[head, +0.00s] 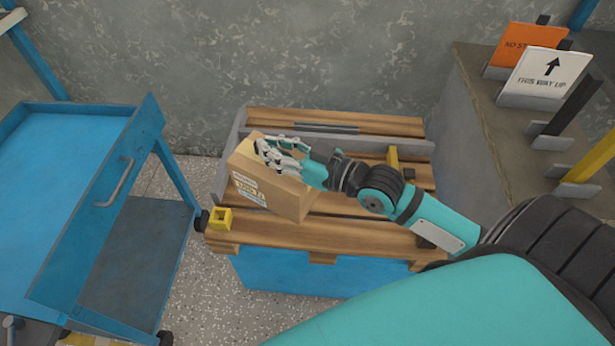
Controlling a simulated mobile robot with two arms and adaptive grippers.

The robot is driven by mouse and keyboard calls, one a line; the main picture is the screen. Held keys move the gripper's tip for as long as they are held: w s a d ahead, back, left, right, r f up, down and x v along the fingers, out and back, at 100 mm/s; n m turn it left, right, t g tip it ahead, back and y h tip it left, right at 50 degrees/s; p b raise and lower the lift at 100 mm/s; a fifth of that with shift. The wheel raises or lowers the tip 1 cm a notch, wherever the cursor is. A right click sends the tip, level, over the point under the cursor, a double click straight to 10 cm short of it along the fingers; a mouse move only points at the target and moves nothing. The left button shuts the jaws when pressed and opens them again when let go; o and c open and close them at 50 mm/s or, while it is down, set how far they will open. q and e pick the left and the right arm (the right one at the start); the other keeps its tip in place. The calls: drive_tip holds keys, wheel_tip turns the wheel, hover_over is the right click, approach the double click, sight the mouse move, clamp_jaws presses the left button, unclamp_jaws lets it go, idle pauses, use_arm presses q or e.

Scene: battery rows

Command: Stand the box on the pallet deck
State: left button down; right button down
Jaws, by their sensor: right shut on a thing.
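The box (260,190) is brown cardboard with a printed label on its near face. It is at the left part of the wooden pallet deck (330,235) and looks tilted. My right gripper (278,155) is shut on the upper edge of the box. I cannot tell whether the box's underside touches the deck, as its lower edge is against or just over the slats. My left gripper is not in view.
A blue cart (60,150) with a handle stands to the left. Grey rails (360,140) and yellow blocks (221,218) are on the deck. A grey ledge at right holds signs (545,78) and bars. Speckled floor shows between cart and pallet.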

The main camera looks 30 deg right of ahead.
drive_tip(key=shift+w+d+r+n+y, duration=0.1)
drive_tip(key=shift+w+r+n+y, duration=0.1)
drive_tip(key=shift+n+y, duration=0.15)
drive_tip(key=shift+a+r+n+g+y, duration=0.1)
drive_tip(key=shift+a+n+g+y, duration=0.2)
drive_tip(key=shift+g+y, duration=0.3)
drive_tip(key=shift+w+d+n+y, duration=0.15)
drive_tip(key=shift+d+n+y, duration=0.1)
drive_tip(key=shift+n+y, duration=0.1)
drive_tip(key=shift+w+a+n+g+y, duration=0.15)
drive_tip(key=shift+a+n+g+y, duration=0.15)
drive_tip(key=shift+g+y, duration=0.15)
drive_tip(key=shift+w+d+n+g+y, duration=0.1)
drive_tip(key=shift+d+n+g+y, duration=0.1)
drive_tip(key=shift+n+g+y, duration=0.2)
drive_tip(key=shift+w+a+n+g+y, duration=0.1)
drive_tip(key=shift+n+g+y, duration=0.15)
drive_tip(key=shift+n+g, duration=0.1)
drive_tip(key=shift+g+y, duration=0.3)
drive_tip(key=shift+g, duration=0.1)
